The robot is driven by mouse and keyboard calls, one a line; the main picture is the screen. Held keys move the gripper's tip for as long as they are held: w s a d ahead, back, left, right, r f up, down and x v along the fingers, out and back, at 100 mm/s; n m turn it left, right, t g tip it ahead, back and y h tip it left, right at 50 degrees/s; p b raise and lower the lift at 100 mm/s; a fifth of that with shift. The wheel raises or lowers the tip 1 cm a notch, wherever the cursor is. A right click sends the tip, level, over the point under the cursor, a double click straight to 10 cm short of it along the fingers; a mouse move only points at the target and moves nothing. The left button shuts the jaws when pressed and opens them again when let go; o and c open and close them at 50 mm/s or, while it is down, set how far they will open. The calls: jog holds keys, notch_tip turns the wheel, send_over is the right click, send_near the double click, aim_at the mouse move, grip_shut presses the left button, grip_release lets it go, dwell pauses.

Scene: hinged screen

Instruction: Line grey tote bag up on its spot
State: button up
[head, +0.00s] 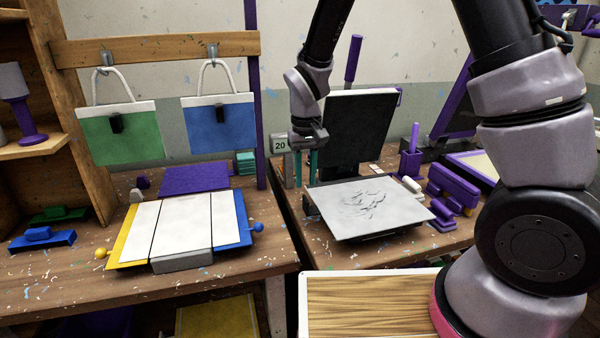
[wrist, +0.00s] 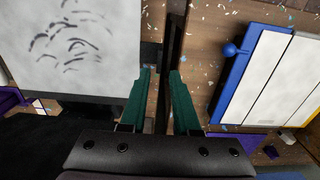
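No bag that I can clearly call a grey tote bag shows. A pale grey flat panel (head: 368,207) with dark marks lies on the right bench; part of it shows at upper left in the wrist view (wrist: 70,50). A black upright panel (head: 360,125) stands behind it. A green bag (head: 122,135) and a blue bag (head: 218,125), both with white tops and handles, hang from hooks. My gripper (head: 306,180) points down left of the grey panel. In the wrist view its green fingers (wrist: 160,75) are apart, with nothing held between them.
A three-section white board (head: 183,222) with yellow and blue sides lies on the left bench. A purple post (head: 252,90) rises behind it. Purple blocks (head: 452,187) and a purple pen cup (head: 410,162) stand right of the grey panel. A dark gap separates the benches.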

aim_at(306, 198)
notch_tip(306, 198, down, 8)
jog(key=shift+r, duration=0.25)
grip_shut()
jog(key=shift+r, duration=0.6)
